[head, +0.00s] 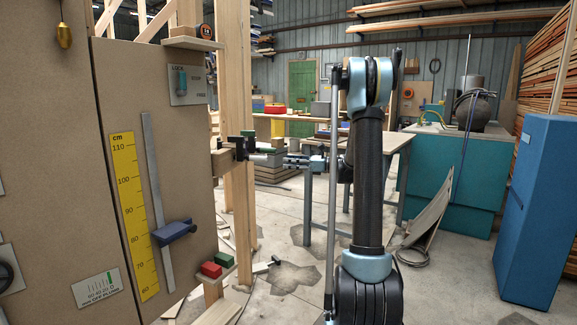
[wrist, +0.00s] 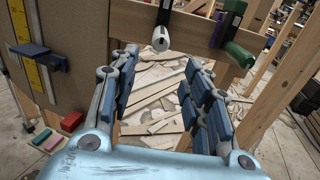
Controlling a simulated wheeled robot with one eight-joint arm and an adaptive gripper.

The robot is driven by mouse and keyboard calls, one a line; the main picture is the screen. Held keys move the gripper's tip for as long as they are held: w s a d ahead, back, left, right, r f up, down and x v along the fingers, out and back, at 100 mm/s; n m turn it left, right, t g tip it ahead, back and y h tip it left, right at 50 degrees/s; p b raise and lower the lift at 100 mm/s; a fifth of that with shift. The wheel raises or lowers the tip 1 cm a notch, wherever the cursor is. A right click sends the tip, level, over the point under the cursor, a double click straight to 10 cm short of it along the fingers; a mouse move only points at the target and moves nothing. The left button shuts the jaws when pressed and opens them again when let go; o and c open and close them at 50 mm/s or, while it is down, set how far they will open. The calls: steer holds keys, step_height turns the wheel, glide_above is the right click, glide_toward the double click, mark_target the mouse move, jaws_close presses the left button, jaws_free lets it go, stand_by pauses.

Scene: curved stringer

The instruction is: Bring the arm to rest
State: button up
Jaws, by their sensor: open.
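My arm (head: 368,180) stands upright in the middle of the head view, its elbow high and its forearm hidden behind it. My gripper (head: 288,161) points left, towards a wooden post with a dark clamp (head: 240,148). In the wrist view my gripper (wrist: 160,98) is open, its blue-padded fingers wide apart with nothing between them. Beyond the fingertips is a wooden rail (wrist: 188,38), carrying a dark clamp with a white round end (wrist: 160,40) and another with a green handle (wrist: 238,53). I cannot tell the exact gap to them.
A tan panel (head: 100,80) with a yellow scale (head: 126,190) and a blue slider (head: 174,232) stands at left. Red and green blocks (head: 212,270) sit on a low ledge. A workbench (head: 395,150) stands behind my arm, a blue cabinet (head: 540,210) at right. Wood scraps litter the floor.

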steer(key=s+f+n+g+h, duration=0.1)
steer(key=s+f+n+h, duration=0.15)
steer(key=s, duration=0.65)
steer(key=s+f+n+h, duration=0.1)
steer(key=s+n+h, duration=0.25)
steer(key=s, duration=0.45)
steer(key=s+f+n+g+h, duration=0.1)
steer(key=s+n+h, duration=0.25)
steer(key=s, duration=0.55)
steer(key=s+d+f+n+h, duration=0.4)
steer(key=s+d+f+n, duration=0.2)
steer(key=s, duration=0.5)
steer(key=s+d+f+n+h, duration=0.4)
steer(key=s+d+f+n, duration=0.2)
steer(key=s, duration=0.5)
step_height(320, 180, down, 2)
steer(key=shift+s+d+f, duration=0.1)
steer(key=shift+s+d, duration=0.15)
steer(key=shift+d, duration=0.2)
steer(key=shift+w+f, duration=0.2)
steer(key=shift+w, duration=0.25)
